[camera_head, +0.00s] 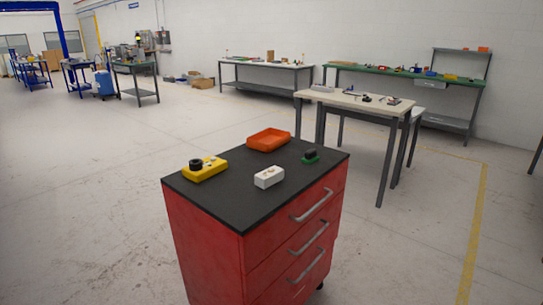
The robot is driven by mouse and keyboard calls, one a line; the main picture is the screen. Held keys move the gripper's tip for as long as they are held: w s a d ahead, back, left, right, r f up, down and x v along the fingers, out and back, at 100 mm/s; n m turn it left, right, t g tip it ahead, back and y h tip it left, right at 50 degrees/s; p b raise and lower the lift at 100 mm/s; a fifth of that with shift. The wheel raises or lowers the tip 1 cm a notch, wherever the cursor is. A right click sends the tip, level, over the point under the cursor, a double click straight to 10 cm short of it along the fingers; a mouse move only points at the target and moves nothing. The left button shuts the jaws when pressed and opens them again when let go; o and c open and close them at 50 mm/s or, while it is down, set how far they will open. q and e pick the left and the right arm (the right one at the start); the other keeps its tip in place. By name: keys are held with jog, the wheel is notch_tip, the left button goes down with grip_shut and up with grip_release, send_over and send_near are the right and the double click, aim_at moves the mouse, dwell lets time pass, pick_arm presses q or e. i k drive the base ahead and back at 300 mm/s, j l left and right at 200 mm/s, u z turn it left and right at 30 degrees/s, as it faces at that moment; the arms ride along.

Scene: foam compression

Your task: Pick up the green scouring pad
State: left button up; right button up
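A small flat green piece (311,159), which looks like the scouring pad, lies near the right back edge of the dark top of a red drawer cabinet (225,205). A small black block (310,153) appears to sit on it and hides part of it. I cannot tell whether the two are joined. Neither of my grippers is in view.
On the same top are an orange tray (268,146) at the back, a white block (269,181) in the middle, and a yellow block (211,173) with a black round part at the left. The cabinet top's front is clear. A white table (362,101) stands behind right.

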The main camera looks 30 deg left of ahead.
aim_at(310, 157)
jog(key=i+l+u, duration=0.2)
jog(key=u, duration=0.2)
jog(key=i+l+u, duration=0.6)
jog(key=u, duration=0.2)
